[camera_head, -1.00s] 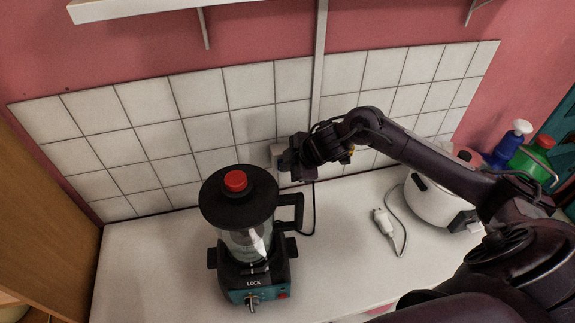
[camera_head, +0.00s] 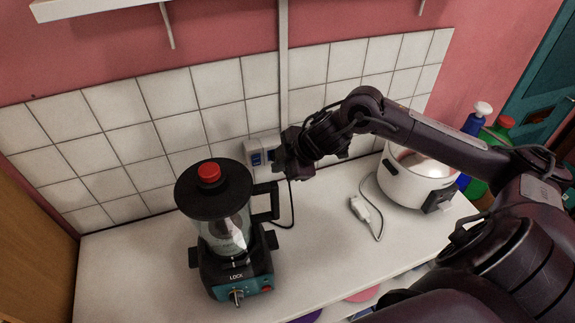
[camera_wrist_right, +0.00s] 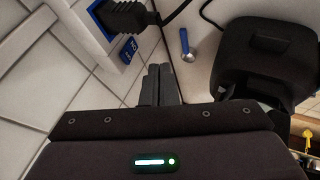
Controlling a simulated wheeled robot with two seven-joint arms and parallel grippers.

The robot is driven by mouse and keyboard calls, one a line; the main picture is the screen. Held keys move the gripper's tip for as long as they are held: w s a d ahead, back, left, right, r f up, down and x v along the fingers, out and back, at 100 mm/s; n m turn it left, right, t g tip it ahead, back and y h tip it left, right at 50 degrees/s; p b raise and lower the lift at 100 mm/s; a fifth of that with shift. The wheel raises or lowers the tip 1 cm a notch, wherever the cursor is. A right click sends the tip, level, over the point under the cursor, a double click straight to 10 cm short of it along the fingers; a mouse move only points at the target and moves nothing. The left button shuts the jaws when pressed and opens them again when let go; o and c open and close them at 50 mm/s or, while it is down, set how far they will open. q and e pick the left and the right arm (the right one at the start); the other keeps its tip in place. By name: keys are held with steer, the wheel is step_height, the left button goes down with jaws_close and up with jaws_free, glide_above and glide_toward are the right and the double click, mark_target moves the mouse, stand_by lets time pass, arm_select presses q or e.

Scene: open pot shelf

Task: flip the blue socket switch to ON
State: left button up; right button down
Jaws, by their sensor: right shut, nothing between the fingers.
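The white wall socket box (camera_head: 264,143) with blue parts is on the tiled wall behind the blender. Its blue switch (camera_head: 256,159) shows on the left part of the box. In the right wrist view the blue switch (camera_wrist_right: 129,49) sits on the white box below a blue-rimmed socket with a black plug (camera_wrist_right: 122,15) in it. I cannot tell the switch's position. My right gripper (camera_head: 281,161) is shut and empty, just right of the box and partly covering it. In the wrist view its fingertips (camera_wrist_right: 160,72) are apart from the switch, to its lower right. My left gripper is not in view.
A blender (camera_head: 222,225) with a red cap stands on the white counter (camera_head: 130,275) in front of the socket. A white cooker (camera_head: 405,187) stands right, with a loose white plug (camera_head: 359,209) and cord beside it. Bottles (camera_head: 477,118) stand farther right.

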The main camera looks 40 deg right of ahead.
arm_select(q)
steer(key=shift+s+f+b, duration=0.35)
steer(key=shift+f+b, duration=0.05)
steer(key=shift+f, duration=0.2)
arm_select(e)
steer(key=v, duration=0.4)
steer(key=shift+s+a+f, duration=0.15)
steer(key=shift+s+a, duration=0.15)
steer(key=shift+s, duration=0.05)
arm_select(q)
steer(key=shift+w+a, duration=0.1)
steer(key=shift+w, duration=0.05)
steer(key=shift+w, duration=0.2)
